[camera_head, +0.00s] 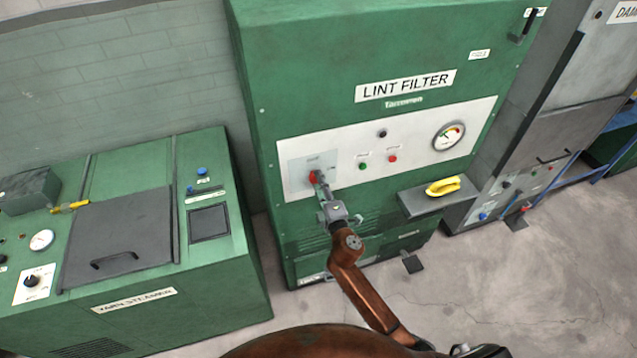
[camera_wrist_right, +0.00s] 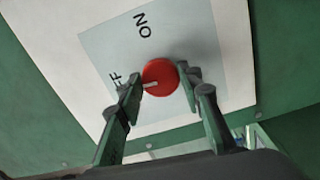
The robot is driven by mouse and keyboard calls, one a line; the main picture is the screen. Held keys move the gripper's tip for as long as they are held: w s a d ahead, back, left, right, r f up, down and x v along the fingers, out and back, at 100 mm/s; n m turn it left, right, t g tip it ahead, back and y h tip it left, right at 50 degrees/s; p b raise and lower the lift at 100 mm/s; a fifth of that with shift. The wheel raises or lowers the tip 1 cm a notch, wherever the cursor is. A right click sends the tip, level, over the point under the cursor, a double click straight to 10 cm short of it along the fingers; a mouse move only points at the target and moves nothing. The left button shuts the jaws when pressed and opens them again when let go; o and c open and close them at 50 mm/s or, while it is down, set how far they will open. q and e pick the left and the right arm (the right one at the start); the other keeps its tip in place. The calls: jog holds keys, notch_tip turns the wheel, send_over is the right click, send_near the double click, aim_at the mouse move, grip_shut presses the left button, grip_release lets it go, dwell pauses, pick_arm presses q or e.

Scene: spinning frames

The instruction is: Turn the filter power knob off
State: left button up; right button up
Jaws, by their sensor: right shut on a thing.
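The filter power knob is a red round knob (camera_head: 314,177) on the light panel of the green lint filter cabinet (camera_head: 330,60). In the right wrist view the knob (camera_wrist_right: 161,77) sits on a pale plate marked ON, above it, and OFF, to its left and partly hidden by a finger. A pale mark on the knob's lower left points toward the OFF side. My right gripper (camera_head: 322,188) reaches up to the knob, its fingers (camera_wrist_right: 160,82) on either side of it and shut on it. My left gripper is not in view.
A gauge (camera_head: 448,137), a green button (camera_head: 363,167) and a red button (camera_head: 393,158) are on the same panel. A shelf (camera_head: 425,205) with a yellow object (camera_head: 443,187) juts out at right. A yarn steamer (camera_head: 130,240) stands at left. The floor in front is clear.

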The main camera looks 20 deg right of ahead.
jog(key=shift+n, duration=0.6)
jog(key=o, duration=1.2)
jog(key=shift+c, duration=0.2)
jog(key=s, duration=1.2)
jog(key=shift+d, duration=0.2)
